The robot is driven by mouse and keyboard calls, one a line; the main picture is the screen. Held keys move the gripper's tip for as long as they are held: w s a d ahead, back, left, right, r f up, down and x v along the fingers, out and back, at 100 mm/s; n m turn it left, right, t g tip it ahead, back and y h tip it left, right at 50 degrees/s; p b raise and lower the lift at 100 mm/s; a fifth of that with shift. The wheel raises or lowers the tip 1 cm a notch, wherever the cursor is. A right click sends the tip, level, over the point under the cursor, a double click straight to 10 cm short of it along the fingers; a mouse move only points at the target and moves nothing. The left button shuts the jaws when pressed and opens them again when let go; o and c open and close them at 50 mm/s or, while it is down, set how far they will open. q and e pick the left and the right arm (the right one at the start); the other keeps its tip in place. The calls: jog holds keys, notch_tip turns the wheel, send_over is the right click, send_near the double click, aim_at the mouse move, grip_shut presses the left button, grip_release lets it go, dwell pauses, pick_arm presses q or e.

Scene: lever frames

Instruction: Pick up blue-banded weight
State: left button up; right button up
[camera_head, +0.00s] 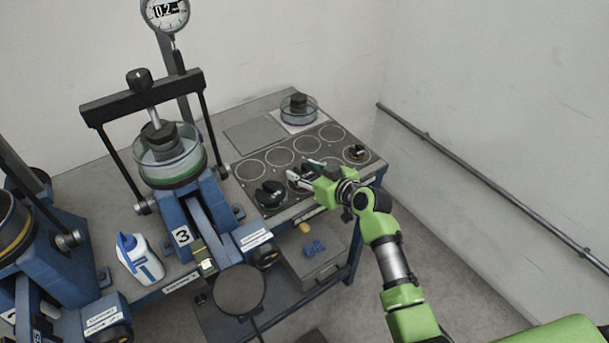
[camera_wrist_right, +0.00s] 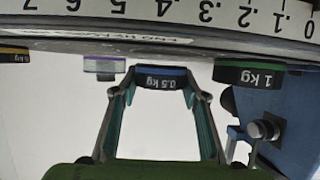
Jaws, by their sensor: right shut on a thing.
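The blue-banded weight (camera_wrist_right: 162,77) is black, has a blue band and reads 0.5 kg in the right wrist view, where the picture looks upside down. My right gripper (camera_wrist_right: 160,92) is shut on it, with one fingertip at each side. In the head view my right gripper (camera_head: 301,174) is low over the dark mat with circles (camera_head: 262,158), and its fingers mostly hide the weight. I cannot tell whether the weight still touches the mat. My left gripper is not in view.
A green-banded 1 kg weight (camera_wrist_right: 250,76) is close beside the held one; a purple-banded weight (camera_wrist_right: 104,68) is on the other side. A yellow-banded weight (camera_head: 355,152) and a glass dish (camera_head: 298,111) stand farther off. The blue press (camera_head: 190,215) stands left.

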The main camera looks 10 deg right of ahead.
jog(key=s+d+r+p, duration=0.1)
jog(key=s+r+p, duration=0.1)
jog(key=s+r, duration=1.2)
jog(key=shift+d+r, duration=0.2)
jog(key=shift+r, duration=0.15)
